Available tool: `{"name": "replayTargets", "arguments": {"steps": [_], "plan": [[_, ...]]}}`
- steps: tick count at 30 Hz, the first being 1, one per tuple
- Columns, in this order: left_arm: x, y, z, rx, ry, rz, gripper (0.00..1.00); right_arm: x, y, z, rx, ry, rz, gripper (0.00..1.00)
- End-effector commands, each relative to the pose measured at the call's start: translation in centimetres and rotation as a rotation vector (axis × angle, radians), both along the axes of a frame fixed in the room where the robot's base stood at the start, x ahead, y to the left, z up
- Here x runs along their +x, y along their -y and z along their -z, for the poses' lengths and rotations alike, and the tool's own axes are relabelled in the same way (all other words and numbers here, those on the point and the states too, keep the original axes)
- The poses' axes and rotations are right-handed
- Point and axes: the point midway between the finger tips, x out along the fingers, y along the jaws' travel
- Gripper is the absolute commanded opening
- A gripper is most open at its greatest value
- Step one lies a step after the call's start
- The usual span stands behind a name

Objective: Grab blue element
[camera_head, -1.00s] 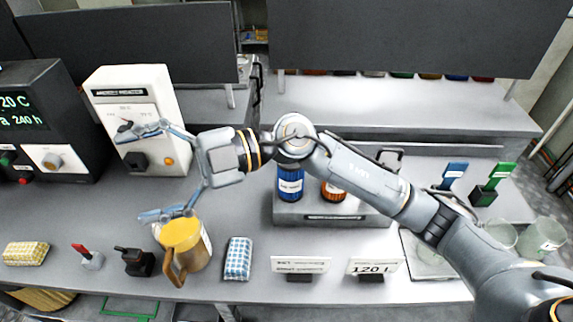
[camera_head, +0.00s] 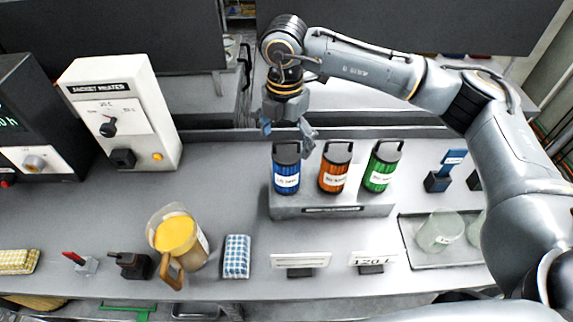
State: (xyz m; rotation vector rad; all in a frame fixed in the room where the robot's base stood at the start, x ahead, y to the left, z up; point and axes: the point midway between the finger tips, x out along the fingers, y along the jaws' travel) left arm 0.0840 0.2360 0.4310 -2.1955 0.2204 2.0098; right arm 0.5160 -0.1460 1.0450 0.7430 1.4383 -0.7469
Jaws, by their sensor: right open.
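My right gripper (camera_head: 289,140) is open, points down and is just above and behind the blue canister's handle. I cannot tell whether its fingers touch the handle. My left gripper is not in view. A blue tag (camera_head: 454,158) in a dark holder also stands at the right.
A jug of yellow contents (camera_head: 176,240), a blue checked block (camera_head: 237,256) and label signs (camera_head: 301,262) stand along the front edge. A white heater box (camera_head: 118,115) is at the left. Glass beakers (camera_head: 439,232) stand on a tray at the right. The left middle bench is clear.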

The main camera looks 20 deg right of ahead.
Motion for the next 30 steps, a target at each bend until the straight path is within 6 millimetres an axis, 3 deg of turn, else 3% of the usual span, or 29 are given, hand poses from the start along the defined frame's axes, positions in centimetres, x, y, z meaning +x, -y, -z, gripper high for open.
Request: {"name": "replayTargets", "arguments": {"steps": [10,18,26,30], "plan": [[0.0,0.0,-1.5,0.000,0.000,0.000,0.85,0.1,0.2,3.0,0.001,-0.004,0.000,0.91],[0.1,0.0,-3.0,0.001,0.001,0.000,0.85,0.3,0.4,6.7,0.002,-0.002,-0.001,0.91],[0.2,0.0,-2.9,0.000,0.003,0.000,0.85,0.4,0.3,7.2,0.004,0.001,-0.002,0.91],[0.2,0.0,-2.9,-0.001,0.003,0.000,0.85,0.4,0.4,7.2,0.004,0.000,-0.002,0.66]]}}
